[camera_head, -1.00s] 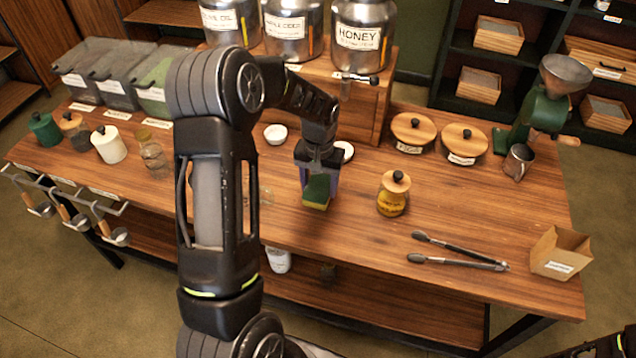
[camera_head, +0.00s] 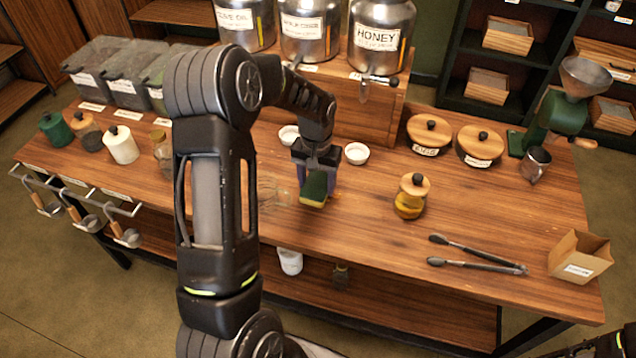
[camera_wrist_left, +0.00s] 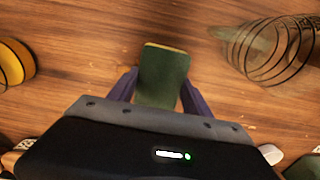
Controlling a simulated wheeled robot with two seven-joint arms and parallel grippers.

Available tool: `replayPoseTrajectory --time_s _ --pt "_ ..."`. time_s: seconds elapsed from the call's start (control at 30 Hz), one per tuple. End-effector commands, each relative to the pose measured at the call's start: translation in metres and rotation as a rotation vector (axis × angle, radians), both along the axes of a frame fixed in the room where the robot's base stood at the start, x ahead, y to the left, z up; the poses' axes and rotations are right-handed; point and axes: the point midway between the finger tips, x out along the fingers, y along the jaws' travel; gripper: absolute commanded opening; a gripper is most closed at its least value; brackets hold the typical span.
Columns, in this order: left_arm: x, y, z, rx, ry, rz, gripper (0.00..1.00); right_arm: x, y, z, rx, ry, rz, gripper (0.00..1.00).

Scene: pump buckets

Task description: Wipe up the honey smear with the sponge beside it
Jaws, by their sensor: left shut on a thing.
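My left gripper (camera_head: 316,170) is shut on a sponge (camera_head: 314,188), green with a yellow layer, over the middle of the table. In the left wrist view the sponge (camera_wrist_left: 163,76) sticks out between the two fingers of the gripper (camera_wrist_left: 158,92). I cannot tell whether the sponge touches the wood. I cannot make out a clear honey smear in either view; the sponge and gripper hide part of the table. My right gripper is not in view.
A clear glass (camera_head: 273,191) stands just left of the sponge. A honey jar (camera_head: 410,200) with a wooden lid stands to the right, with tongs (camera_head: 478,258) beyond. Small white bowls (camera_head: 356,153) sit behind the gripper. The wooden table (camera_head: 350,245) in front is clear.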

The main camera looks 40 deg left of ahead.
Motion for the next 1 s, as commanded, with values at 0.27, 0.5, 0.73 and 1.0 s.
replayPoseTrajectory --time_s 0.27,0.5,0.73,1.0 --pt "0.001 0.000 0.035 0.000 0.000 -0.001 0.13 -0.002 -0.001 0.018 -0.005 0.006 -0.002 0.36" --pt "0.003 0.000 0.057 0.000 -0.001 -0.002 0.13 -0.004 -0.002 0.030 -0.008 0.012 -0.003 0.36" --pt "0.004 -0.001 0.076 0.000 -0.001 -0.003 0.13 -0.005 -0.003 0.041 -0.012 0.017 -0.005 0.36" --pt "0.004 -0.001 0.081 0.000 -0.001 -0.003 0.13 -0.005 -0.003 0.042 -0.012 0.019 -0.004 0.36"
